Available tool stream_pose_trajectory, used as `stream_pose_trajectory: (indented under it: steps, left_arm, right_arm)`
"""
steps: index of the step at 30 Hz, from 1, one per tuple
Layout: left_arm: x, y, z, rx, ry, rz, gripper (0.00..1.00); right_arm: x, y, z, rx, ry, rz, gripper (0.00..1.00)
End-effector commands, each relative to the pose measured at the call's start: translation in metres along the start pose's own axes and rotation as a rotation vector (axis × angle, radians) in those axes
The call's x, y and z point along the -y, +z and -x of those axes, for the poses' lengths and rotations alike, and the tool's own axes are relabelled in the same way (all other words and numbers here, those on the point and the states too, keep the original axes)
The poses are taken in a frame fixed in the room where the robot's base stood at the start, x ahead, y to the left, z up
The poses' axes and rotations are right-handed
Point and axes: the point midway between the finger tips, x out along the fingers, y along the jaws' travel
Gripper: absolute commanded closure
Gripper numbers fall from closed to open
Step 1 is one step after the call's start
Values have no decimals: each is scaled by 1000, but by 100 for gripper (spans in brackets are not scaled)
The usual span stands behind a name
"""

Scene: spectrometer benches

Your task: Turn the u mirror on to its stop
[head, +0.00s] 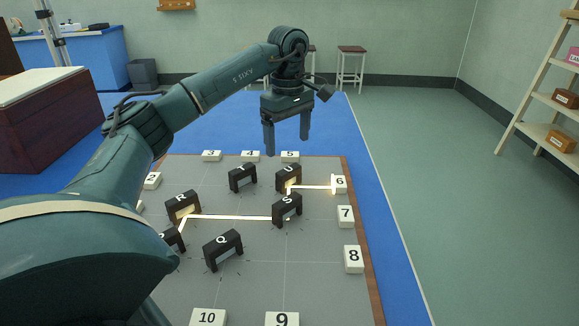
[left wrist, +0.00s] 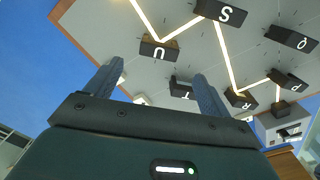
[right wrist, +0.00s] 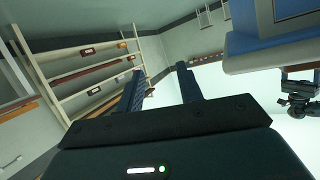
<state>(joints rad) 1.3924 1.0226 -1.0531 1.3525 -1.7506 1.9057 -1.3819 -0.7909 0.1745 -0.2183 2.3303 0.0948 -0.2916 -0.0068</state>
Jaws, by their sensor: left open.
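The u mirror (head: 288,177) is a dark arch-shaped block with a white letter U on top, near the far right of the grey board. A bright beam meets it and runs right to the block marked 6 (head: 340,184). In the left wrist view the u mirror (left wrist: 158,48) is beyond my fingers, upside down. My left gripper (head: 287,150) is open and empty, pointing down above the far edge of the board, apart from the mirror. My right gripper (right wrist: 160,85) shows only in the right wrist view, fingers apart with nothing between them, away from the board.
Mirrors S (head: 287,211), T (head: 242,179), R (head: 183,208) and Q (head: 223,251) stand near U on the board (head: 265,290). Numbered white blocks line its edges. A shelf (head: 545,110) stands at the right; the floor beside the board is clear.

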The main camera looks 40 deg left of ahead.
Motion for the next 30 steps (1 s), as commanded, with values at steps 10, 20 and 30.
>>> stream_pose_trajectory:
  steps: [10,20,30]
  left_arm:
    - [0,0,-62,1,0,1,18]
    - [0,1,-73,2,2,0,18]
    - [0,1,-72,2,2,0,36]
  right_arm:
    - [-2,-2,4,-29,5,9,64]
    - [-3,1,6,-22,8,10,64]
    - [-3,2,6,-20,8,10,64]
